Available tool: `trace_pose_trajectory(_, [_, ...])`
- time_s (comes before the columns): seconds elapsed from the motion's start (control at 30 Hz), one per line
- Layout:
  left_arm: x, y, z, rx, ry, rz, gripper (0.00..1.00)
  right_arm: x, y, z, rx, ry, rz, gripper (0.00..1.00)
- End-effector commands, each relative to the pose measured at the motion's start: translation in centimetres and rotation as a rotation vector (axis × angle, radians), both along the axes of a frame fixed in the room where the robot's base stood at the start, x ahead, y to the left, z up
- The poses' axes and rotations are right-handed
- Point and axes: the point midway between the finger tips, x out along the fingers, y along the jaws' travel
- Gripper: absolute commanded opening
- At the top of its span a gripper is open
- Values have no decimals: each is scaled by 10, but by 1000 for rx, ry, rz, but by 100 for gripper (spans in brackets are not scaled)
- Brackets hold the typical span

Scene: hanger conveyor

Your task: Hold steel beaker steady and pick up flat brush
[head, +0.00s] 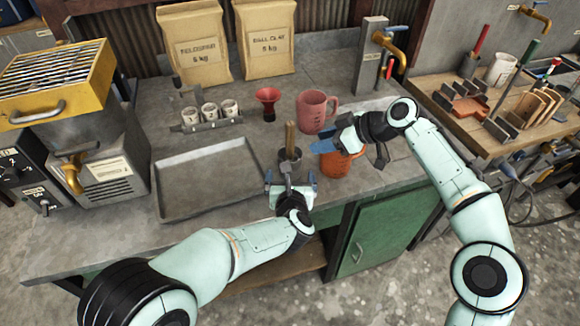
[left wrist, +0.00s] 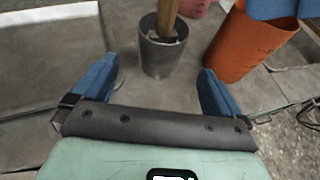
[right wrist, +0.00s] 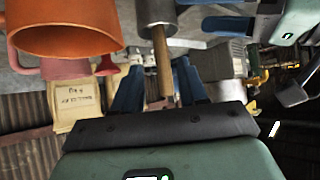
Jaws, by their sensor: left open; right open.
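The grey steel beaker (head: 291,163) stands upright on the bench. The flat brush's wooden handle (head: 290,138) sticks up out of it; its lower end is hidden inside. My left gripper (head: 290,179) is open at the near side of the beaker. In the left wrist view the beaker (left wrist: 161,55) lies ahead, centred between the spread fingers and not gripped. My right gripper (head: 320,147) is open, to the right of the handle and pointing left at it. In the right wrist view the handle (right wrist: 163,62) lines up between the blue fingers; contact is not visible.
An orange cup (head: 334,165) stands close right of the beaker, partly under my right gripper. A pink mug (head: 312,112) and a red funnel (head: 267,103) stand behind. A wide grey tray (head: 172,212) lies to the left. Small jars sit in a rack (head: 211,124).

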Motion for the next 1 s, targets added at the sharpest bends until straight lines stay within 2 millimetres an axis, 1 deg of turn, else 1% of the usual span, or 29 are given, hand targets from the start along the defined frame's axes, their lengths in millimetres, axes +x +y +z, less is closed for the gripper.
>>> trace_pose_trajectory(0.03, [10,0,-5,3,1,1,100,0,0,0,0,0,0,43])
trace_pose_trajectory(0.2, [42,1,-19,4,0,0,100,0,0,0,0,0,0,43])
trace_pose_trajectory(0.4, [72,1,-31,3,1,-2,100,0,0,0,0,0,0,43])
trace_pose_trajectory(0.6, [86,2,-36,1,1,-2,100,0,0,0,0,0,0,43])
trace_pose_trajectory(0.93, [89,1,-37,1,1,-3,100,0,0,0,0,0,0,43])
trace_pose_trajectory(0.97, [89,1,-37,1,1,-3,90,0,0,0,0,0,0,43])
trace_pose_trajectory(1.0, [89,1,-37,1,1,-3,77,0,0,0,0,0,0,43])
